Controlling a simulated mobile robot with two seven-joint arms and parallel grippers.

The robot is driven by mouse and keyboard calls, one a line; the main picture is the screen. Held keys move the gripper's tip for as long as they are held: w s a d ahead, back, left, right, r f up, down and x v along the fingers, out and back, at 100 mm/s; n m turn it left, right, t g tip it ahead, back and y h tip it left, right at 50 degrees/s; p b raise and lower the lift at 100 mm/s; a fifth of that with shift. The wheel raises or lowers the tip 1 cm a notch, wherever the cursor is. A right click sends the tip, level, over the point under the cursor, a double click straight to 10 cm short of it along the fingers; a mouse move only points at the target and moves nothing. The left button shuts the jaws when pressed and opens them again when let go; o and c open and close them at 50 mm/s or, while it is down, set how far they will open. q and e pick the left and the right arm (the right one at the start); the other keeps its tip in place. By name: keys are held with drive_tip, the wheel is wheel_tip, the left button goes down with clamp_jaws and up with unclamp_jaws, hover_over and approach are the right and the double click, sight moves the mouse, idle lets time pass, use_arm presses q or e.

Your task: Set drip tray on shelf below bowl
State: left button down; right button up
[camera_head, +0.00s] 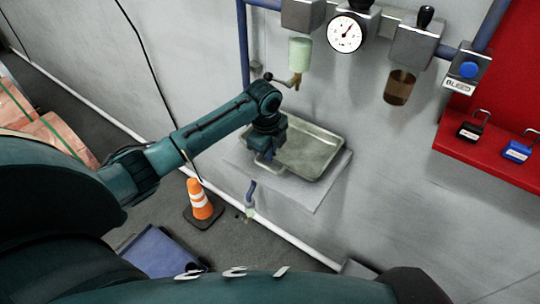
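The drip tray (312,152) is a shallow, grey-green metal pan with a raised rim. It lies roughly level at the shelf (318,193), a pale grey plate on the wall; I cannot tell whether it touches the shelf. My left gripper (266,150) points down at the tray's left end, by a loop-shaped handle. Its fingers are hidden or too small to tell whether they grip. Above the tray hangs a pale green filter bowl (300,55) with a brass drain valve (294,81). A brown bowl (398,88) hangs further right. My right gripper is not in view.
A pressure gauge (345,34) sits on the pipework between the bowls. A red lock board (495,160) with padlocks is at right.

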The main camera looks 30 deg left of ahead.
use_arm(q)
drive_tip(key=shift+f, duration=1)
drive_tip(key=shift+f, duration=0.1)
drive_tip(key=c, duration=1.7)
unclamp_jaws()
drive_tip(key=shift+f, duration=0.1)
drive_tip(key=r, duration=0.4)
drive_tip(key=s+r, duration=0.1)
drive_tip(key=r, duration=0.7)
drive_tip(key=shift+s+a+r+b, duration=0.15)
drive_tip(key=shift+s+b, duration=0.1)
drive_tip(key=shift+b, duration=0.15)
